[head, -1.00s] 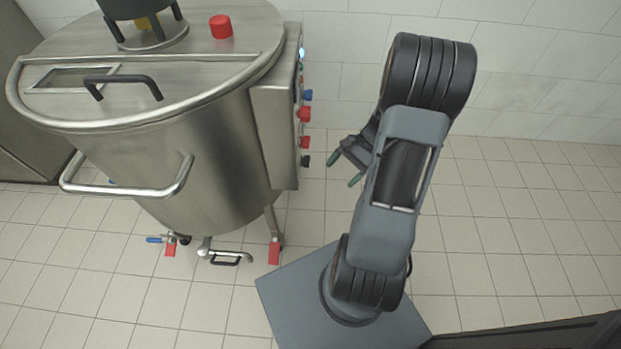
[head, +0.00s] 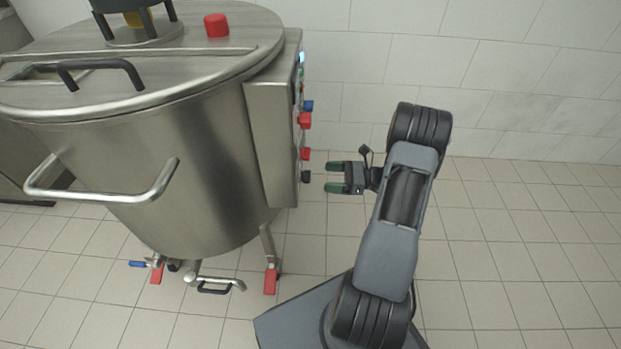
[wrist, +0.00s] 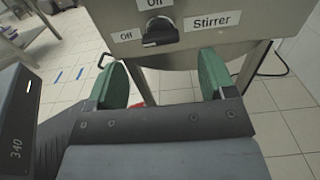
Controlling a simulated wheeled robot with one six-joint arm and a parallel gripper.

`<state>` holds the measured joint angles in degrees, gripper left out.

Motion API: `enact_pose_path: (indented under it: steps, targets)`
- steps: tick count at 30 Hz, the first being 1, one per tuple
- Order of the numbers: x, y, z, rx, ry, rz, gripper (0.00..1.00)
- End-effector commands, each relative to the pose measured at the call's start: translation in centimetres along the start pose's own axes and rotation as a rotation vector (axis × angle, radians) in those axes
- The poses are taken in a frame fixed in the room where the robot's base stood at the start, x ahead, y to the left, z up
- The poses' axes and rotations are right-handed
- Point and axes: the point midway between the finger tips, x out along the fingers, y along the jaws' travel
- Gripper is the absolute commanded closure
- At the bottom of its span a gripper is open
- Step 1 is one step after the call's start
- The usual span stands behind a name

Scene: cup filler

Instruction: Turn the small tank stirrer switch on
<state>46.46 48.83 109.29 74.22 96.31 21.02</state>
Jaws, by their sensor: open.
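The small steel tank (head: 190,150) stands at the left in the head view, with a control box (head: 272,140) on its right side. Red, blue and black knobs stick out of the box's right face. The lowest, black one is the stirrer switch (head: 306,177). In the wrist view this black rotary switch (wrist: 160,34) sits between "Off" and "Stirrer" labels, with "On" above it. Its handle lies roughly sideways, toward the "Off" label. My gripper (head: 334,176) is open and empty, its green fingertips pointing at the switch, a short gap away. The fingers (wrist: 166,84) show below the switch in the wrist view.
A tank leg (head: 268,245) stands below the box. Tiled floor to the right is clear, up to the white wall.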

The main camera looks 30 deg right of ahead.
Motion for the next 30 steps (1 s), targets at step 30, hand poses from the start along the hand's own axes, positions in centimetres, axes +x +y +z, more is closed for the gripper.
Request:
enact_pose_path:
  steps: [30]
  targets:
    - [6.6, 0.1, 0.0, 0.000, 0.002, 0.001, 0.36]
